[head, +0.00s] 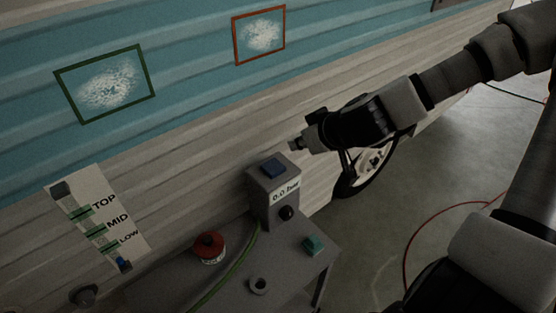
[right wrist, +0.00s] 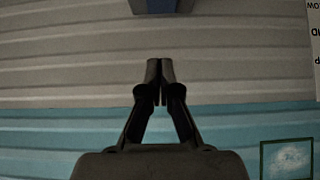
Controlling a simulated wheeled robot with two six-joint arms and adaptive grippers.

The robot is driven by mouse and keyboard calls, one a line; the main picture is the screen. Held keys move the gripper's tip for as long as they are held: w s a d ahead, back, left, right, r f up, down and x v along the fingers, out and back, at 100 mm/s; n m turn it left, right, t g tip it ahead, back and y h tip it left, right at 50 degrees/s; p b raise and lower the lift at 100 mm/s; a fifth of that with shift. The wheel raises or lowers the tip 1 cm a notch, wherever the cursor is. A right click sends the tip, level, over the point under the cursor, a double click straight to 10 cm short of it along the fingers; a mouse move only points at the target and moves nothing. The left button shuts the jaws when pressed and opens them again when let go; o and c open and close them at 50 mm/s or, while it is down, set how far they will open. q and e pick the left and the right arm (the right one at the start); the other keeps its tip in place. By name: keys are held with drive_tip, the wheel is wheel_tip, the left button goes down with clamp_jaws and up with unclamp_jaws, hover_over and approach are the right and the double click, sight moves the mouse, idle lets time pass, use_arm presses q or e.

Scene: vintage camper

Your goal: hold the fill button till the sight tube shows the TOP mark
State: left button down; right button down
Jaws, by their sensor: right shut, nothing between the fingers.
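The sight tube (head: 88,224) is on the camper wall at the left, beside a white label with TOP, MID and LOW and green bands. Blue shows only at its bottom, below LOW. A grey box (head: 262,205) reading "0.0 bar" stands on the bench, with a blue square button (head: 273,168) on top and a dark knob on its front. No lettering tells which control is the fill button. My right gripper (head: 295,145) is shut and empty, above and slightly right of the blue button, apart from it. Its closed fingertips show in the right wrist view (right wrist: 160,62). My left gripper is out of view.
The grey bench (head: 225,285) carries a red round item (head: 209,248), a green hose (head: 228,272), a teal block (head: 314,245) and a small ring (head: 258,285). A wheel (head: 368,165) is behind my right gripper. A red cable (head: 440,220) lies on the floor.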

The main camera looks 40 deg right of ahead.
drive_tip(key=b, duration=0.1)
hover_over(271, 163)
drive_tip(key=s, duration=0.3)
drive_tip(key=f, duration=0.7)
drive_tip(key=shift+w+f, duration=0.25)
drive_tip(key=shift+f, duration=0.1)
wheel_tip(271, 163, down, 2)
drive_tip(key=shift+s+f, duration=0.15)
drive_tip(key=shift+f, duration=0.1)
drive_tip(key=shift+d+f+b, duration=0.15)
drive_tip(key=shift+f+b, duration=0.15)
drive_tip(key=shift+f, duration=0.1)
